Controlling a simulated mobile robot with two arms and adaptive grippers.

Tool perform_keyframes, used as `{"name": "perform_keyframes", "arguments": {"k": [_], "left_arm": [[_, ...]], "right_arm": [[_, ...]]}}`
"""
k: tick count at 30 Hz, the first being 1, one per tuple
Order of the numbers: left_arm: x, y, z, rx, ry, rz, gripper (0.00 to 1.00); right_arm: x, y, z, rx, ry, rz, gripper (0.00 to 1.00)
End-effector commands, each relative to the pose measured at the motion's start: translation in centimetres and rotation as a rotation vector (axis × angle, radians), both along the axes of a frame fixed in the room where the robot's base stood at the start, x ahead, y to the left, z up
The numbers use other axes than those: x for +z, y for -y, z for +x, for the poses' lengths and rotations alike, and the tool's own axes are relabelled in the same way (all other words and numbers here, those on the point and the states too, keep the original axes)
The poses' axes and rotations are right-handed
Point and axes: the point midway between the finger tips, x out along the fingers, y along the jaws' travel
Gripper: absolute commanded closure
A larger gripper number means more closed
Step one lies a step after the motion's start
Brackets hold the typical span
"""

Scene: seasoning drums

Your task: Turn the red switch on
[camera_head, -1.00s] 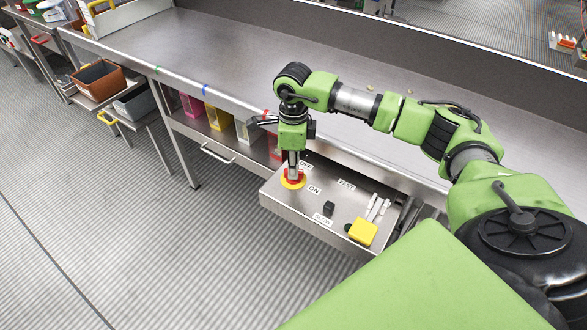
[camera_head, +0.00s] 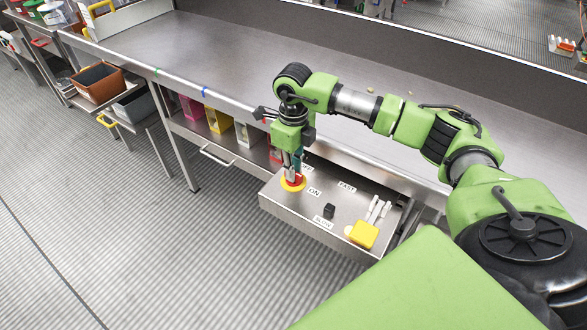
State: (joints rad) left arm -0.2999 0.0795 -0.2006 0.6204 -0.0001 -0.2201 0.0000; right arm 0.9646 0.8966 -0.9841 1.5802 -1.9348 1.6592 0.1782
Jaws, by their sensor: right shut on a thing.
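The red switch (camera_head: 294,179) sits on a yellow round base (camera_head: 287,187) at the left of the metal control box (camera_head: 330,232). An ON label (camera_head: 313,191) is to its right; the OFF label behind it is mostly hidden by the gripper. My right gripper (camera_head: 293,172) points down over the switch and is shut on it, hiding part of it. My left gripper is not in view.
The box also carries a black knob (camera_head: 329,211), a yellow piece (camera_head: 364,235), white sticks (camera_head: 378,211) and a FAST label (camera_head: 347,187). The steel bench (camera_head: 230,60) behind is mostly clear. Coloured bins (camera_head: 217,117) stand below it.

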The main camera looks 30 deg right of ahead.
Motion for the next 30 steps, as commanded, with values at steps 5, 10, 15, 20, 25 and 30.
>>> {"name": "perform_keyframes", "arguments": {"k": [5,10,15,20,25,30], "left_arm": [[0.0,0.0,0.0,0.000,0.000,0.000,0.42],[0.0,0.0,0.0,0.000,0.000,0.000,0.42],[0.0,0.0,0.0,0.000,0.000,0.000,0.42],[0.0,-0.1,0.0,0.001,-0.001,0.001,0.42],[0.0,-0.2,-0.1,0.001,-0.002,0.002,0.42],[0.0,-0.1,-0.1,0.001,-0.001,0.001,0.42]], "right_arm": [[0.1,0.1,0.1,-0.006,0.004,-0.001,1.00],[0.1,0.1,0.1,-0.006,0.004,0.000,0.82],[0.1,0.1,0.1,-0.004,0.002,0.000,0.71],[0.0,0.0,0.1,-0.003,0.001,-0.001,0.71],[0.9,0.0,0.1,-0.003,0.003,0.000,0.71],[3.9,0.1,0.2,-0.004,0.006,0.000,0.71]]}}
